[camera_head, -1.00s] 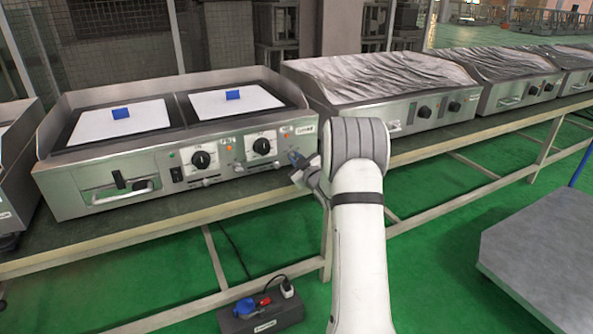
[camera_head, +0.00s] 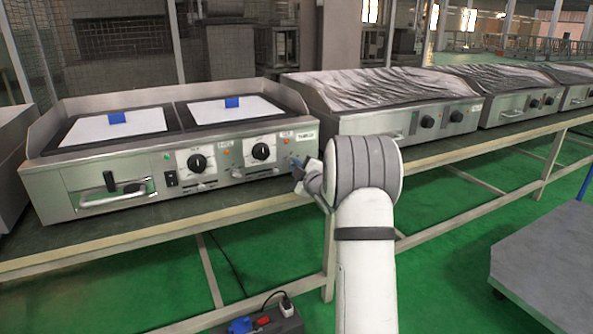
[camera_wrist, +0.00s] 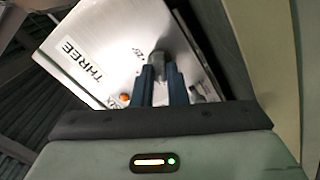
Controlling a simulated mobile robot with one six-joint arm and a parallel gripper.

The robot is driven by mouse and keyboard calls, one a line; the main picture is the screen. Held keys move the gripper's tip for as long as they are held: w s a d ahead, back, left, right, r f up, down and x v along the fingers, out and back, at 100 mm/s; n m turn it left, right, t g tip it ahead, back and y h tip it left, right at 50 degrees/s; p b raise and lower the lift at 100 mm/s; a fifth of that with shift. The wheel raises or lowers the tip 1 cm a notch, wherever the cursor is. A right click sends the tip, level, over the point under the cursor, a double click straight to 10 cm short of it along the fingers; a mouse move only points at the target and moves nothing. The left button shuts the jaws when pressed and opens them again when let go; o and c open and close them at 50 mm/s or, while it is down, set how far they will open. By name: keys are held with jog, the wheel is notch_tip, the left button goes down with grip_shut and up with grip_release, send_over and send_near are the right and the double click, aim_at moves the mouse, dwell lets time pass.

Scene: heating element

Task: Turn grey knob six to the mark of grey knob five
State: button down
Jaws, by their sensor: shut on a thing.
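My gripper (camera_head: 298,166) is at the right end of the front panel of a steel two-plate heating unit (camera_head: 95,190). In the wrist view its two blue fingers (camera_wrist: 160,80) are shut on a small grey knob (camera_wrist: 158,57), beside the label THREE. The fingers hide part of this knob, and its pointer and marks cannot be read. In the head view the gripper covers this spot. Two black dials (camera_head: 198,163) and (camera_head: 261,151) on white plates sit further left. The number of the held knob and the mark of grey knob five cannot be made out.
Blue blocks (camera_head: 232,102) lie on the two white plates. Covered units (camera_head: 400,95) stand to the right on the same bench (camera_head: 130,240). A grey platform (camera_head: 550,255) stands at the right. A power box (camera_head: 260,322) is on the floor below.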

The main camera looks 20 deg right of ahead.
jog(key=shift+a, duration=0.1)
jog(key=c, duration=1.4)
grip_release()
jog(key=shift+c, duration=0.2)
jog(key=s+p, duration=0.2)
jog(key=s, duration=0.5)
jog(key=shift+s, duration=0.4)
jog(key=shift+r, duration=0.1)
